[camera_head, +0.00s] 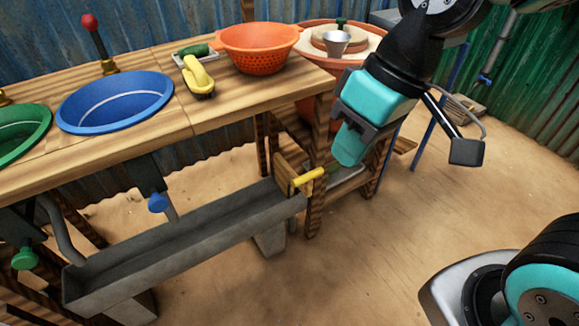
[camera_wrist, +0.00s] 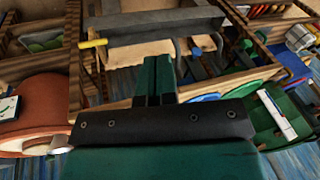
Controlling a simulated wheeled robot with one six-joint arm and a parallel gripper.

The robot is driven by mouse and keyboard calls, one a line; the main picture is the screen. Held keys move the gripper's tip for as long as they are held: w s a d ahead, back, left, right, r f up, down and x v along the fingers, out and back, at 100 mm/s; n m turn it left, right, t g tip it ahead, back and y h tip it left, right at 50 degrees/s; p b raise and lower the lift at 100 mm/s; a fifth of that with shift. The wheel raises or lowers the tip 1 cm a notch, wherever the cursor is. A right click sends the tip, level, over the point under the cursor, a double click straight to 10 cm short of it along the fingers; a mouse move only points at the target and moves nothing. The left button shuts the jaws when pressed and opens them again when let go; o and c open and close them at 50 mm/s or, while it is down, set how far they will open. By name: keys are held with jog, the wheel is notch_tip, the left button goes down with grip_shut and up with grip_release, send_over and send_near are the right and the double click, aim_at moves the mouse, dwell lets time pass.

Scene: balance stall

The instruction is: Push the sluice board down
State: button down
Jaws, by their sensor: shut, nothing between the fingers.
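The sluice board (camera_head: 286,178) is a small wooden board standing at the right end of the grey trough (camera_head: 180,248). Its upper part shows above the trough rim. A yellow handle (camera_head: 309,177) sticks out from it to the right. The handle also shows at the left in the wrist view (camera_wrist: 92,43). My gripper (camera_head: 336,168) is shut and empty, pointing down just right of the handle's end. I cannot tell whether it touches the handle. In the wrist view the closed fingers (camera_wrist: 158,72) appear right of the handle, below the trough.
The wooden bench (camera_head: 225,108) stands above and behind the trough. It carries a blue basin (camera_head: 116,102), a green basin (camera_head: 20,132), an orange colander (camera_head: 258,46) and a yellow-handled brush (camera_head: 198,78). A bench leg (camera_head: 318,185) is close beside the board.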

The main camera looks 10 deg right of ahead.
jog(key=w+d+f+m+t+h, duration=0.1)
jog(key=w+f, duration=0.3)
jog(key=w, duration=0.3)
jog(key=w+d+f+m+h, duration=0.1)
jog(key=w+f, duration=0.4)
jog(key=w, duration=0.3)
jog(key=h+b, duration=0.1)
jog(key=b, duration=0.3)
send_over(311, 185)
jog(key=shift+m+t, duration=0.3)
jog(key=shift+m, duration=0.1)
notch_tip(311, 185, down, 22)
jog(key=shift+w+f, duration=0.15)
jog(key=shift+f, duration=0.1)
jog(key=shift+w+f, duration=0.1)
jog(key=shift+f, duration=0.3)
notch_tip(311, 185, down, 8)
jog(key=b, duration=0.4)
jog(key=shift+f, duration=0.25)
